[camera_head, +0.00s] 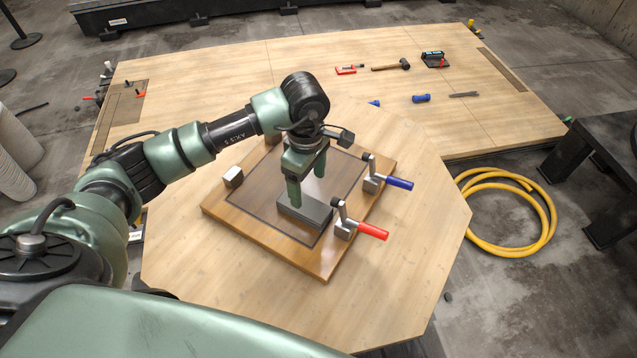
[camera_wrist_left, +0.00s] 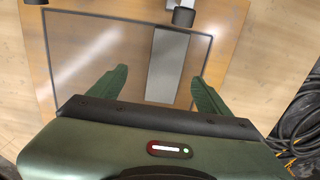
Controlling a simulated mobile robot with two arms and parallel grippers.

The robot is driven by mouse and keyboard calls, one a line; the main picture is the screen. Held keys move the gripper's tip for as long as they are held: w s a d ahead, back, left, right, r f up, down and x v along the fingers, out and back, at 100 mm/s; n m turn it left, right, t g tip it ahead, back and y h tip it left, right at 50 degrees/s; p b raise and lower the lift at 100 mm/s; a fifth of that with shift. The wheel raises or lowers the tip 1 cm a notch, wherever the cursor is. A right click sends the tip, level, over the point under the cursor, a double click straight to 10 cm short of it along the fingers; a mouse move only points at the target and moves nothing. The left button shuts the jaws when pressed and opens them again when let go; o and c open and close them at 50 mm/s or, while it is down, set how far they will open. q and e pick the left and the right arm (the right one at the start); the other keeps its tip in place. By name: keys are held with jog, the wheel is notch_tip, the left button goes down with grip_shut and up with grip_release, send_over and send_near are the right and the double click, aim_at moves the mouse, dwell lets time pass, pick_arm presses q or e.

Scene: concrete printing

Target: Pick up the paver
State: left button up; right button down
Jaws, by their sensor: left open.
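The paver (camera_head: 304,212) is a dark grey flat block lying on a brown wooden board (camera_head: 252,240) with a dark inlaid outline. My left gripper (camera_head: 308,192) is directly above the paver in the head view, fingers pointing down. In the left wrist view the paver (camera_wrist_left: 165,62) looks like a light grey strip, between the two spread green fingers of the left gripper (camera_wrist_left: 158,88) and nearer the right one. The gripper is open with nothing held. The exact gap between fingertips and paver is hard to tell. My right gripper is not in view.
Toggle clamps with a red handle (camera_head: 372,231) and a blue handle (camera_head: 399,183) stand on the board's right edge, close to the paver. A metal block (camera_head: 234,177) sits on its left edge. A hammer (camera_head: 391,66) and other tools lie farther back. A yellow hose (camera_head: 507,247) is on the floor.

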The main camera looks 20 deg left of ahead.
aim_at(307, 205)
pick_arm(q)
jog(key=shift+s+f+p, duration=0.4)
jog(key=shift+s+f, duration=0.25)
jog(key=shift+f, duration=0.35)
notch_tip(307, 205, down, 2)
jog(key=shift+a+f+p, duration=0.1)
jog(key=shift+p, duration=0.55)
notch_tip(307, 205, down, 2)
jog(key=shift+w+f+p, duration=0.1)
jog(key=shift+f+p, duration=0.15)
jog(key=shift+p, duration=0.05)
jog(key=shift+f, duration=0.4)
jog(key=shift+c, duration=0.4)
jog(key=shift+w+r, duration=0.1)
grip_shut()
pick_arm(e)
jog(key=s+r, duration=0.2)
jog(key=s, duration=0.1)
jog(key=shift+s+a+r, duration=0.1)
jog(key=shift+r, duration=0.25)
